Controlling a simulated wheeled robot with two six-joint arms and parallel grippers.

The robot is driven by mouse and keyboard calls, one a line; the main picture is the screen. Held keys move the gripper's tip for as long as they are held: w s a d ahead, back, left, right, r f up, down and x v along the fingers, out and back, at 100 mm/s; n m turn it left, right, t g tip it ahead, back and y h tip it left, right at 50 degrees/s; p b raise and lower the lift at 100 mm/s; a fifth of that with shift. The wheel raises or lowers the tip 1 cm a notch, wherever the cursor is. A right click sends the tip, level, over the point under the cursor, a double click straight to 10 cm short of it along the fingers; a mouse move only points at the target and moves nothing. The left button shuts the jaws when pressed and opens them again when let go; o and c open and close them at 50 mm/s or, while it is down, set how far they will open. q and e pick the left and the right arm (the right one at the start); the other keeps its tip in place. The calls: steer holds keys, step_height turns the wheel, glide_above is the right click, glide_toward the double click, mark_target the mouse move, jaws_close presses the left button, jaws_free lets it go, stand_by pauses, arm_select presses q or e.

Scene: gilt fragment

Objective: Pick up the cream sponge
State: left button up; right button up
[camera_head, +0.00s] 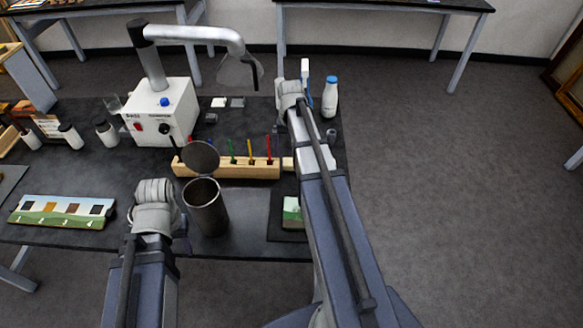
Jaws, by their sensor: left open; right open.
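A small flat cream piece (219,102), which looks like the cream sponge, lies on the dark table behind the wooden rack, right of the white box. My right gripper (291,92) is to the right of it, near the table's right side, open and apart from it. My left gripper (155,192) is open at the front of the table, left of the metal canister and well short of the cream piece. The fingertips of both grippers are hard to make out from this view.
A white fume extractor box (162,112) with a bent arm stands left of the cream piece. A grey piece (238,102) lies beside it. A wooden rack (228,169) and an open metal canister (207,208) stand in front. A blue-capped bottle (329,98) stands at right.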

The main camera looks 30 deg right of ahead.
mark_target(291, 161)
steer(key=shift+f, duration=0.1)
step_height(291, 161, down, 5)
steer(key=b, duration=0.5)
steer(key=shift+d+f, duration=0.1)
steer(key=c, duration=1.2)
steer(key=shift+r, duration=0.2)
step_height(291, 161, up, 10)
steer(key=p, duration=1)
steer(key=shift+s, duration=0.1)
